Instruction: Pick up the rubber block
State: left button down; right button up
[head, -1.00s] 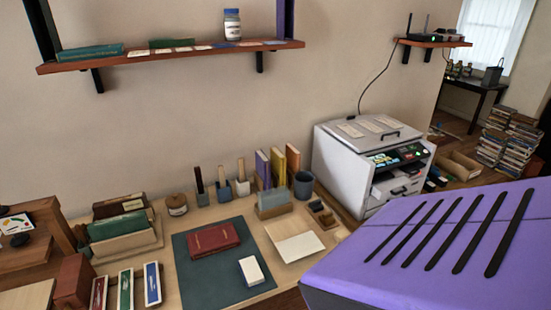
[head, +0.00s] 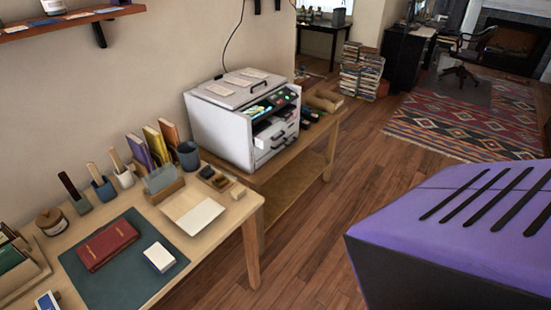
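A white block (head: 158,257) lies on the dark green mat (head: 105,290) on the desk, beside a red book (head: 107,245). A small tan block (head: 238,192) lies near the desk's right edge, next to small dark pieces (head: 214,179). I cannot tell from the picture which of the two blocks is rubber. Neither of my grippers is in view.
The desk also holds a paper pad (head: 193,211), a blue-grey cup (head: 188,155), upright books (head: 155,147) and tool holders (head: 103,187). A printer (head: 243,118) stands on a side table (head: 290,185). Wooden floor (head: 300,250) is clear right of the desk.

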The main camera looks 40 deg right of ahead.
aim_at(239, 192)
jog(key=z, duration=0.95)
